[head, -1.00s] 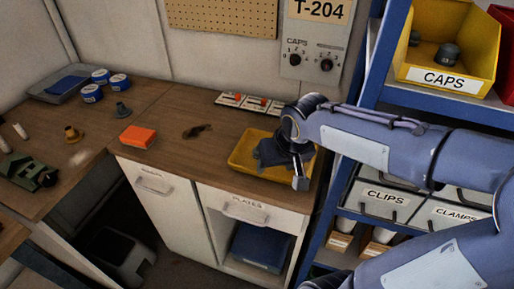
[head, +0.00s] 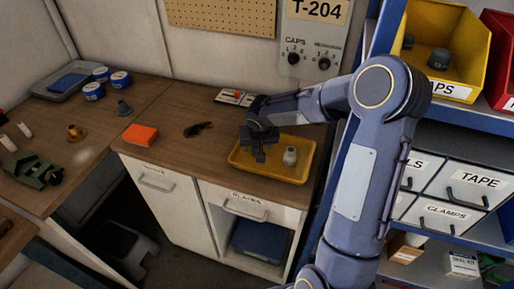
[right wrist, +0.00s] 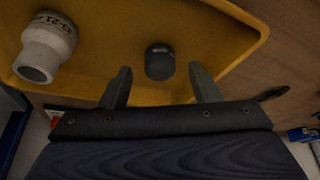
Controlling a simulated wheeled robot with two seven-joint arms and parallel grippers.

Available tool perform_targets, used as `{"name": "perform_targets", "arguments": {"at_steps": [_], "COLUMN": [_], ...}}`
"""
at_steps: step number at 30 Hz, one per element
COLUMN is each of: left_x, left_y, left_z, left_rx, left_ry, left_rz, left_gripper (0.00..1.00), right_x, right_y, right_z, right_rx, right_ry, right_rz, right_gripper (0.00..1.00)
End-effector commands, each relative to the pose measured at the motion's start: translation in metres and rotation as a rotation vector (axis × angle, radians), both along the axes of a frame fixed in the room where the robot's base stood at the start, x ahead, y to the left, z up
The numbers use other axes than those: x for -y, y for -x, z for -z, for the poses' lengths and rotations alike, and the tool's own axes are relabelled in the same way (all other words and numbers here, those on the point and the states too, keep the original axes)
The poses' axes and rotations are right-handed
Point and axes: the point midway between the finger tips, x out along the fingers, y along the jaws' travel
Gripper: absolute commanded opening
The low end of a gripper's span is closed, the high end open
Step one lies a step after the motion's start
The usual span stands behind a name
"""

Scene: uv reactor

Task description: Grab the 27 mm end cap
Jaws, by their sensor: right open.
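A dark grey cap (right wrist: 160,62) with small unreadable lettering lies in the yellow tray (right wrist: 90,88). In the right wrist view it sits between and just beyond the fingertips of my right gripper (right wrist: 160,76), which is open and empty. In the head view my right gripper (head: 260,156) is over the left part of the tray (head: 293,178) and hides this cap. A pale fitting (right wrist: 47,45) marked partly "21" lies in the same tray, left of the fingers; it also shows in the head view (head: 290,156). My left gripper is out of view.
A yellow bin (head: 452,90) labelled CAPS, holding dark caps, stands on the blue shelf at upper right. An orange box (head: 140,134) and a dark object (head: 197,129) lie on the counter left of the tray. Labelled drawers (head: 470,182) are at right.

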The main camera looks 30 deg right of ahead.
Motion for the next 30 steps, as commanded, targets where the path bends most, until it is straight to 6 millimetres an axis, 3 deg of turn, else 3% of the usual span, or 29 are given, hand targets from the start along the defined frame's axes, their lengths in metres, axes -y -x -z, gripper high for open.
{"name": "perform_targets", "arguments": {"at_steps": [9,20,30], "left_x": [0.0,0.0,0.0], "left_y": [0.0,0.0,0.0], "left_z": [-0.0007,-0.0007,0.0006], "left_rx": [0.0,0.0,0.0], "left_ry": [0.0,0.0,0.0], "left_rz": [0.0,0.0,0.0], "left_gripper": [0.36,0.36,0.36], "right_x": [0.0009,0.0008,0.001], "right_y": [-0.0026,-0.0025,-0.0026], "right_z": [0.0072,0.0068,0.0037], "right_rx": [0.001,0.0,0.001], "right_ry": [0.0,-0.001,0.0], "right_rz": [0.0,0.0,0.0], "right_gripper": [0.57,0.11,0.09]}}
